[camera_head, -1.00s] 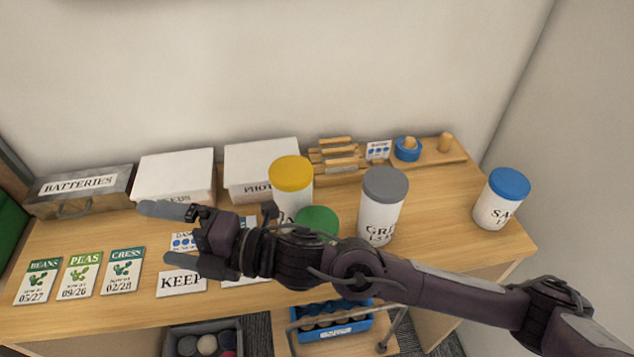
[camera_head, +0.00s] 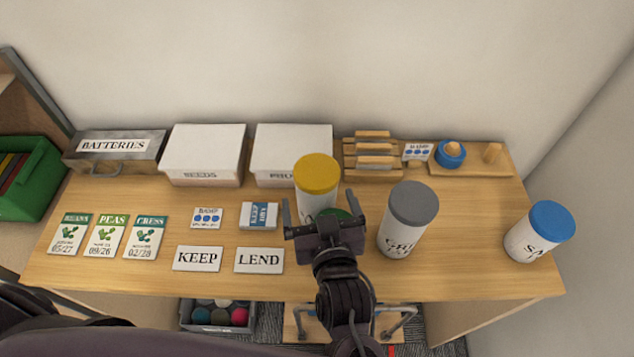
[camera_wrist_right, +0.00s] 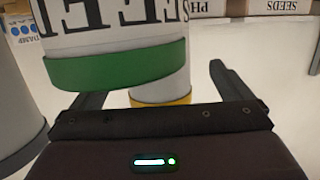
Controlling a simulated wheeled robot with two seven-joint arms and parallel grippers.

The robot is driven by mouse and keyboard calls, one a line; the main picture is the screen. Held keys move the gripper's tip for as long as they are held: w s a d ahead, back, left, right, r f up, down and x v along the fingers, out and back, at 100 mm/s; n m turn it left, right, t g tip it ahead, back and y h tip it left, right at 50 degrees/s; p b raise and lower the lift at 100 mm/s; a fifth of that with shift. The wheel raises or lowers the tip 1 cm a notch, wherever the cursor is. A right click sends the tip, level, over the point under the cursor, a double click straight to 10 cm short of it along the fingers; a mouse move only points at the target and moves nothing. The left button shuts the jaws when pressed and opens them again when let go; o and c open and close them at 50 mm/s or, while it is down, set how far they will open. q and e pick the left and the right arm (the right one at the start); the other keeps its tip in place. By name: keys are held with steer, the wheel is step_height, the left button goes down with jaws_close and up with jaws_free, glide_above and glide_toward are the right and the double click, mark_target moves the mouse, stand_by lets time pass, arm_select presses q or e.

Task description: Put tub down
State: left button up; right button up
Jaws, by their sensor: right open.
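My right gripper (camera_head: 320,206) is open over the middle of the desk. A green-lidded tub (camera_head: 334,214) is mostly hidden by the gripper in the head view. In the right wrist view this tub (camera_wrist_right: 115,65) appears upside down, close in front of the open fingers and overlapping one; I cannot tell if they touch. A yellow-lidded tub (camera_head: 316,175) stands just behind. A grey-lidded tub (camera_head: 408,219) stands right of the gripper. A blue-lidded tub (camera_head: 540,231) stands at the desk's right end. My left gripper is out of view.
The KEEP card (camera_head: 198,258) and LEND card (camera_head: 259,260) lie left of the gripper, with seed packets (camera_head: 106,237) farther left. White boxes (camera_head: 204,155), a batteries drawer (camera_head: 115,152) and a wooden rack (camera_head: 372,160) line the back. Bare desk shows between the grey and blue tubs.

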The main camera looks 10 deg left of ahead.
mark_target(316, 180)
steer(key=shift+w+r, duration=0.15)
steer(key=shift+r, duration=0.1)
steer(key=w+p, duration=0.2)
steer(key=shift+w+a+r, duration=0.2)
steer(key=shift+w+a, duration=0.2)
steer(key=shift+f+x, duration=0.2)
steer(key=shift+x, duration=0.9)
steer(key=shift+s, duration=0.15)
steer(key=shift+c, duration=1.5)
steer(key=c, duration=1.7)
steer(key=shift+r, duration=0.3)
steer(key=shift+c, duration=0.7)
arm_select(q)
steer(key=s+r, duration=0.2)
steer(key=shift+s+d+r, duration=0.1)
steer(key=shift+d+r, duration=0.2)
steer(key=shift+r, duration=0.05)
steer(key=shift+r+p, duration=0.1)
steer(key=shift+p, duration=0.2)
arm_select(e)
steer(key=shift+r, duration=0.1)
